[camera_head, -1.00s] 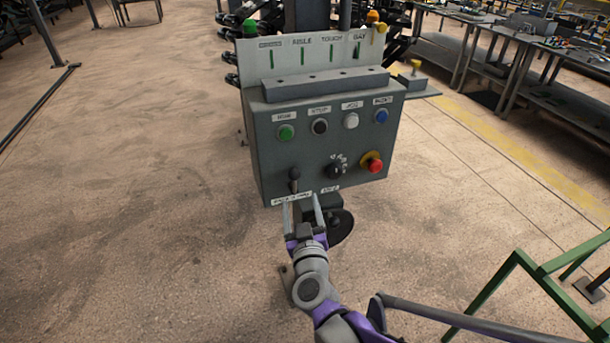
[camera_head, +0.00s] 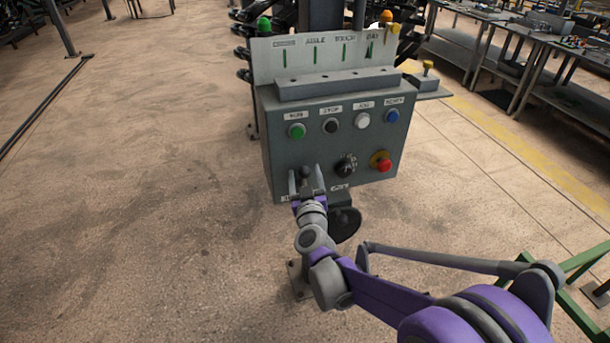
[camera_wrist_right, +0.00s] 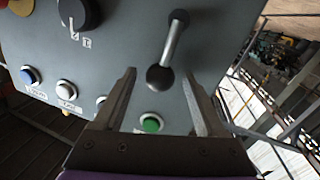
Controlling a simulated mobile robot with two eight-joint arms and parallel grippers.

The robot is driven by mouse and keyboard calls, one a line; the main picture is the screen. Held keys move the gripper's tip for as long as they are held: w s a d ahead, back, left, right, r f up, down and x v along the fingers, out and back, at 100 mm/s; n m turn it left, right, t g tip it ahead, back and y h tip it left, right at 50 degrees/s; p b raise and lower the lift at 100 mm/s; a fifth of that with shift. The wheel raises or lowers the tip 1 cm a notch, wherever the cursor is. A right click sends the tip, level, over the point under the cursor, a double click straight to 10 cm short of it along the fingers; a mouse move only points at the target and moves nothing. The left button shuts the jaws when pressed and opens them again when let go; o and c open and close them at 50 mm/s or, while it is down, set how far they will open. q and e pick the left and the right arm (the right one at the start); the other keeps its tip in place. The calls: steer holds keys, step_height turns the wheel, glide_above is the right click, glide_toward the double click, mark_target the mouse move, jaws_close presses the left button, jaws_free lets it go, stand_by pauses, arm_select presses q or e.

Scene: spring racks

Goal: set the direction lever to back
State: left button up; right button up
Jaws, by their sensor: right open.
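The direction lever (camera_head: 305,173) is a short dark stick with a ball knob, low on the left of the grey control box's front face (camera_head: 275,150). In the right wrist view the lever (camera_wrist_right: 168,58) shows as a rod between two dark balls. My right gripper (camera_head: 306,178) is open, with one finger on either side of the lever in the head view. In the right wrist view the open fingers (camera_wrist_right: 160,78) flank the lever's near ball; no contact is visible. The label below the lever is partly hidden by my gripper. My left gripper is not in view.
The box carries a row of buttons: green (camera_head: 297,131), black (camera_head: 330,126), white (camera_head: 362,121) and blue (camera_head: 392,116). A rotary knob (camera_head: 345,166) and a red emergency button (camera_head: 382,163) sit right of the lever. A green rail (camera_head: 580,262) stands at the right.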

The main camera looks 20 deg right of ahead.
jaws_close()
stand_by(1.3)
